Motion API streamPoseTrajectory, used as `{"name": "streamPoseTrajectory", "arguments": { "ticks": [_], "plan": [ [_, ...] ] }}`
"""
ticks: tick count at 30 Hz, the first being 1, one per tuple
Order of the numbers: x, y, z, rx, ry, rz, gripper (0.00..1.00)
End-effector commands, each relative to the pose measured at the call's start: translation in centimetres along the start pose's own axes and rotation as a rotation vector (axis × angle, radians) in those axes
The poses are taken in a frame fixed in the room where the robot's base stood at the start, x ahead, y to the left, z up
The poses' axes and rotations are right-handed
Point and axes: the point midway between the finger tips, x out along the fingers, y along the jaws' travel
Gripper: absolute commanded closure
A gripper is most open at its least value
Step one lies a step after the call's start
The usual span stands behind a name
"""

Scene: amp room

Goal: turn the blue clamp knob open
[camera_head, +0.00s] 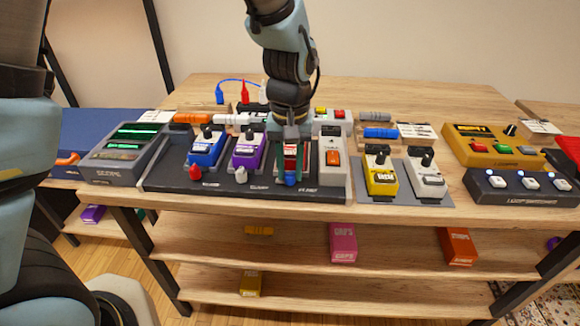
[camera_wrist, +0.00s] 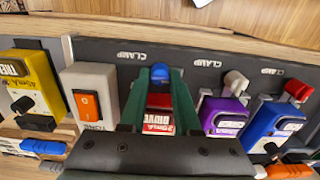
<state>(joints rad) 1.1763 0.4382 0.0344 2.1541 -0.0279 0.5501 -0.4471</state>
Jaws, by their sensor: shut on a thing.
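The blue clamp knob (camera_head: 291,180) is at the front edge of the dark pedalboard (camera_head: 222,192), in front of the red pedal (camera_head: 290,150). In the wrist view, the blue knob (camera_wrist: 160,72) shows between the tips of my two green fingers. My gripper (camera_wrist: 161,78) reaches down over the red pedal and is shut on the blue knob. The red pedal (camera_wrist: 159,124) shows between the fingers, partly hidden by them and by the gripper's dark body. In the head view, my gripper (camera_head: 291,177) covers the knob's sides.
A red knob (camera_head: 195,172) and a white knob (camera_head: 241,175) stand left of the blue one, by the blue pedal (camera_head: 206,148) and purple pedal (camera_head: 249,151). A grey unit with an orange switch (camera_head: 333,158) stands close on the right.

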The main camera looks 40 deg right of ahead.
Motion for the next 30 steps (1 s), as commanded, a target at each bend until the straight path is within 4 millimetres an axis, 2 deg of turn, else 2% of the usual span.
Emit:
{"name": "streamPoseTrajectory", "arguments": {
  "ticks": [11,12,15,23,26,30],
  "plan": [
    [-0.1,0.0,-0.1,-0.006,0.001,0.001,1.00],
    [-0.1,0.0,-0.1,-0.006,0.001,0.001,0.67],
    [-0.1,0.0,0.0,-0.005,0.001,0.001,0.58],
    [-0.2,0.0,0.0,-0.004,0.001,0.001,0.58],
    [-0.9,0.1,-0.1,-0.004,0.004,0.002,0.58],
    [-3.2,0.1,-0.1,-0.003,0.007,0.003,0.58]
  ]
}}
